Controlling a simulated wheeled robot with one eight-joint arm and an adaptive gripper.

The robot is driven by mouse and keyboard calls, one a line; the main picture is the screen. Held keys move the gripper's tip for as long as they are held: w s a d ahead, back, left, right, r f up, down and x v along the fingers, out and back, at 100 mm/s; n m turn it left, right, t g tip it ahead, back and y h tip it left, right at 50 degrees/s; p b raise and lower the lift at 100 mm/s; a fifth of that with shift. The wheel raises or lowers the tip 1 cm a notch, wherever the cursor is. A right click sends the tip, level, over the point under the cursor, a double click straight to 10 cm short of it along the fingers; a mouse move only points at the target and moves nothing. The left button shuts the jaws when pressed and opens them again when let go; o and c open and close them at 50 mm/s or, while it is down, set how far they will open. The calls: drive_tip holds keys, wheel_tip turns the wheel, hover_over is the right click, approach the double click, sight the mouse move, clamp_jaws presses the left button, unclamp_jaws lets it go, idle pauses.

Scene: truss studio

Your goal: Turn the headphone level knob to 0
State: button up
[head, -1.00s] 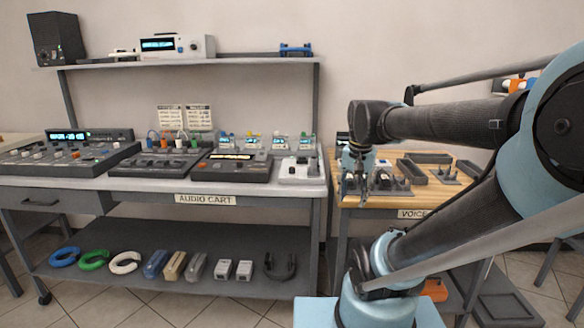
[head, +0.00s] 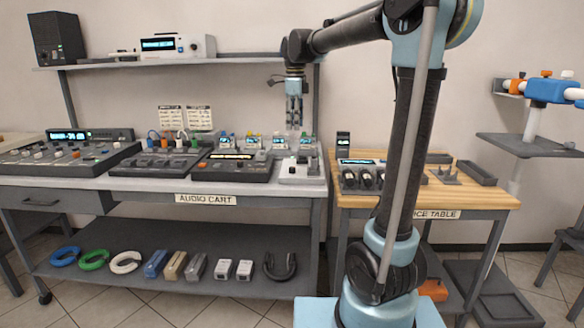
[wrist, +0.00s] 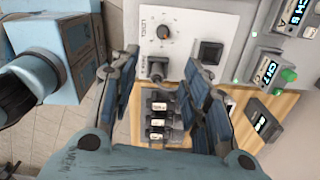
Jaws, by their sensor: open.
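The headphone box (head: 300,171) is a small pale unit at the right end of the audio cart. In the wrist view its pale panel (wrist: 187,22) carries a round dark knob (wrist: 163,31) marked LEVEL. The knob's pointer setting is too small to read. A dark square button (wrist: 208,52) and a dark socket (wrist: 157,68) are on the same panel. My gripper (head: 294,122) hangs fingers down above the box, apart from it. In the wrist view my gripper (wrist: 161,64) is open and empty, its fingers on both sides of the socket's line of sight, with the knob beyond them.
A dark mixer (head: 236,167) with a lit display stands left of the box, with small lit units (head: 280,142) behind. The upper shelf (head: 250,63) is near my arm. The wooden voice table (head: 480,197) stands to the right, holding several dark items.

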drive_tip(key=a, duration=0.1)
approach(292, 170)
drive_tip(key=shift+m, duration=0.3)
drive_tip(key=f, duration=0.2)
drive_tip(key=w+f, duration=0.1)
drive_tip(key=f, duration=0.5)
drive_tip(key=shift+w+f, duration=0.2)
drive_tip(key=shift+w, duration=0.05)
clamp_jaws()
